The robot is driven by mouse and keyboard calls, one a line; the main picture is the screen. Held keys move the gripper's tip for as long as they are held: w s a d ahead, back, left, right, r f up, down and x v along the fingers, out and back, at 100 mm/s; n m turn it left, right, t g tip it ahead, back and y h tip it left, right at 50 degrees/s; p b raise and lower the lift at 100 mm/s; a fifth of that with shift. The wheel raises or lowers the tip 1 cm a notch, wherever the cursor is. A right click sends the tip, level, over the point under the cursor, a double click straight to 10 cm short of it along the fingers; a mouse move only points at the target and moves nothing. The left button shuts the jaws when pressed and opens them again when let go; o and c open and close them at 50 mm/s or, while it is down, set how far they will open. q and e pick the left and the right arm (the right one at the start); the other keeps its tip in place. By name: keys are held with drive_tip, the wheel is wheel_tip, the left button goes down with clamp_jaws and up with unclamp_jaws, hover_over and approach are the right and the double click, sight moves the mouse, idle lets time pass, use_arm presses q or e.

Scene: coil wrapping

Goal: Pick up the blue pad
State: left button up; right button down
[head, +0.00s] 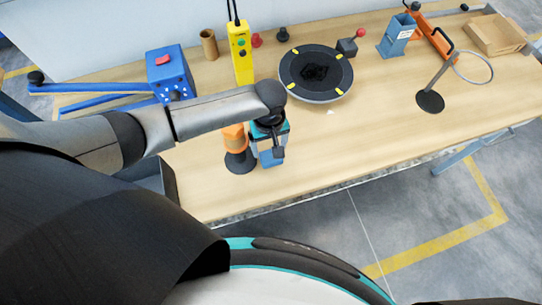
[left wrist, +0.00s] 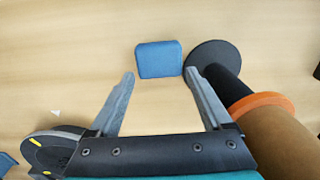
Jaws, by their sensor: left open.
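The blue pad (left wrist: 158,59) lies on the bare wooden table in the left wrist view, a small rounded block. It also shows in the head view (head: 266,159), partly hidden by my left gripper. My left gripper (left wrist: 159,74) is open and empty. Its two fingers point at the pad from above, one tip to each side of it in the picture, and the pad appears beyond the tips. The right fingertip appears close to the black disc. My right gripper is in neither view.
A stand with a black round base (left wrist: 212,58) and an orange part (head: 234,137) stands right beside the pad. A dark turntable with yellow marks (head: 316,73), a yellow control box (head: 241,55) and a blue box (head: 170,76) stand farther back.

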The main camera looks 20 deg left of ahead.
sight(269, 151)
use_arm(q)
wheel_tip(269, 151, down, 2)
drive_tip(key=shift+f, duration=0.1)
drive_tip(key=c, duration=1)
wheel_tip(269, 151, up, 20)
drive_tip(key=p, duration=0.3)
idle(0.4)
